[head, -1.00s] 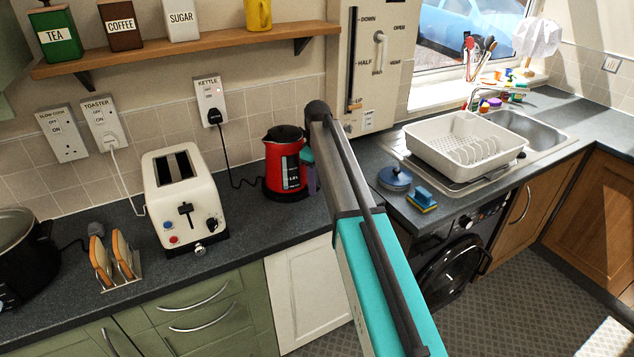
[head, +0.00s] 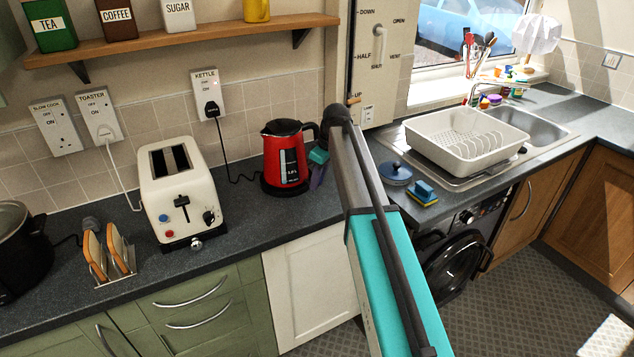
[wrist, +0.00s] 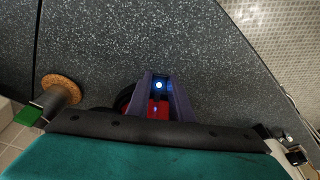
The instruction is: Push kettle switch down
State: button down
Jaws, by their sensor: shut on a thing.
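The red kettle (head: 284,162) stands upright on its dark base at the back of the counter, with its black handle at the right. My gripper (head: 317,172) is low at the kettle's right side, below the handle. In the wrist view its two purple fingers (wrist: 162,98) are around a small dark part with a bright blue light, the kettle switch (wrist: 158,86), and are shut on it. Red of the kettle shows just below the light. The switch is hidden in the head view. A wall socket labelled KETTLE (head: 206,92) has a black plug in it.
A cream toaster (head: 178,195) stands to the left, with a toast rack (head: 110,255) beyond it. A blue-lidded pot (head: 396,174), a sponge (head: 422,194) and a dish rack (head: 467,142) are to the right. A shelf (head: 180,38) hangs above.

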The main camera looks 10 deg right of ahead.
jog(key=shift+a, duration=0.1)
jog(key=c, duration=1.6)
grip_release()
jog(key=shift+o, duration=0.2)
jog(key=shift+r, duration=0.15)
jog(key=b+v, duration=0.2)
jog(key=v, duration=1.1)
jog(key=shift+d+r+b, duration=0.2)
jog(key=shift+d+b, duration=0.05)
jog(key=shift+b, duration=0.15)
jog(key=shift+s, duration=0.15)
